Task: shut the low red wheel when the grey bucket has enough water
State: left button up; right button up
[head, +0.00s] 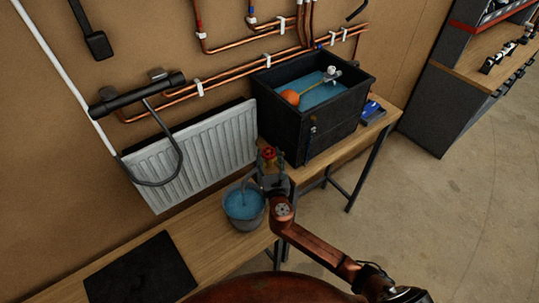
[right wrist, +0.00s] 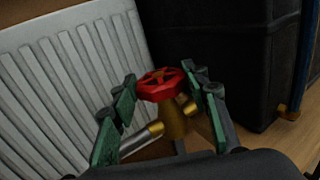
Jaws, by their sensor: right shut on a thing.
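The low red wheel (head: 268,153) sits on a brass valve below the black tank. It also shows in the right wrist view (right wrist: 161,86), between the green finger pads. My right gripper (head: 271,161) is shut on the wheel, one finger on each side of it. The grey bucket (head: 261,219) stands on the wooden bench just left of my right gripper. Blue water (head: 243,203) fills much of it, with the surface below the rim. A pale streak above the bucket may be running water; I cannot tell surely. My left gripper is not in view.
The black tank (head: 290,130) holds blue water and an orange float (head: 290,97). A white radiator (head: 205,150) stands against the wall behind the bucket. A black mat (head: 142,272) lies on the bench (head: 215,250). Copper pipes (head: 232,75) run along the wall. The floor at right is clear.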

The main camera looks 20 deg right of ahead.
jog(key=m+h, duration=0.2)
jog(key=h, duration=0.1)
jog(key=shift+w+a+g+p, duration=0.1)
jog(key=shift+a+g+p, duration=0.1)
jog(key=shift+g+p, duration=0.15)
jog(key=shift+a+m+g+h, duration=0.1)
jog(key=shift+m+g+h, duration=0.25)
jog(key=shift+m+h, duration=0.5)
jog(key=shift+w+a+m+g+h+b, duration=0.1)
jog(key=shift+m+g+h+b, duration=0.1)
jog(key=shift+m+g+h, duration=0.85)
jog(key=shift+m+g+h+b, duration=0.2)
jog(key=shift+m+g+h, duration=0.4)
jog(key=shift+h, duration=0.8)
jog(key=o, duration=1.2)
jog(key=shift+c, duration=0.2)
